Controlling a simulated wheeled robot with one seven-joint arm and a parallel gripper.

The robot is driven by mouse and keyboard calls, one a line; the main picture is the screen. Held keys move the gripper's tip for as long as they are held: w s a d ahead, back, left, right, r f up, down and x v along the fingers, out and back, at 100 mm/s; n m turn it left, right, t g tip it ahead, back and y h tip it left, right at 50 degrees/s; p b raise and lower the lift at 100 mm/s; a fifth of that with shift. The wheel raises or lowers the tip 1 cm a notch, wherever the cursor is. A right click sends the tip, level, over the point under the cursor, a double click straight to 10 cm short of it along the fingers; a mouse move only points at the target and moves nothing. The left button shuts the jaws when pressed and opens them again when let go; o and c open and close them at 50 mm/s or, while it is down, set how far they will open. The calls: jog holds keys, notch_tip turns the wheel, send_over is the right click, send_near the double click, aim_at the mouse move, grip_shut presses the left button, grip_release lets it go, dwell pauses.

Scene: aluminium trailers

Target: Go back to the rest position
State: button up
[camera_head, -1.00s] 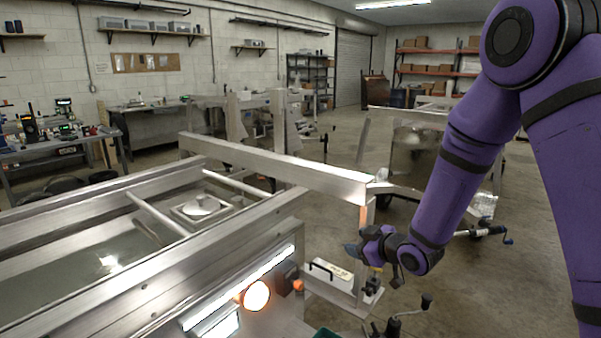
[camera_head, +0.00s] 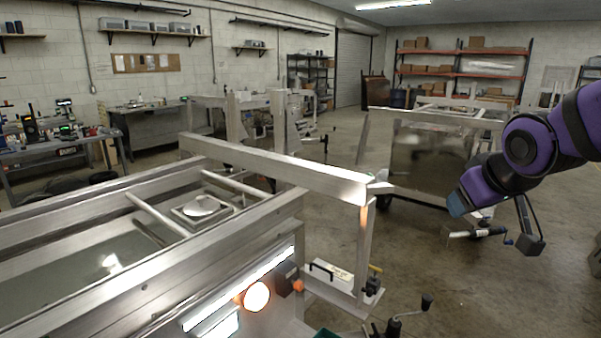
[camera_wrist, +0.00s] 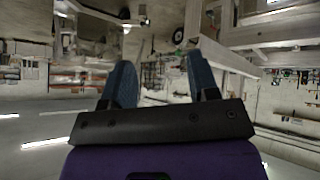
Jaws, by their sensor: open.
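My gripper (camera_wrist: 162,85) is open and empty in the wrist view, with its two blue fingers spread apart. In the head view my purple arm is folded at the right edge, and the gripper end (camera_head: 458,204) points left and down in the air. It is clear of the near trailer (camera_head: 278,163) and in front of the farther trailer behind it. The wrist view is turned upside down, with the ceiling lights at the bottom.
The near aluminium trailer fills the lower left, with a lit round lamp (camera_head: 256,296) on its end. A white box (camera_head: 332,272) sits on its side step. A hand crank (camera_head: 412,312) stands at the bottom. Open concrete floor (camera_head: 450,285) lies at the right.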

jog(key=s+r+m+g, duration=0.3)
jog(key=s, duration=1.4)
jog(key=shift+d, duration=0.4)
dwell(0.6)
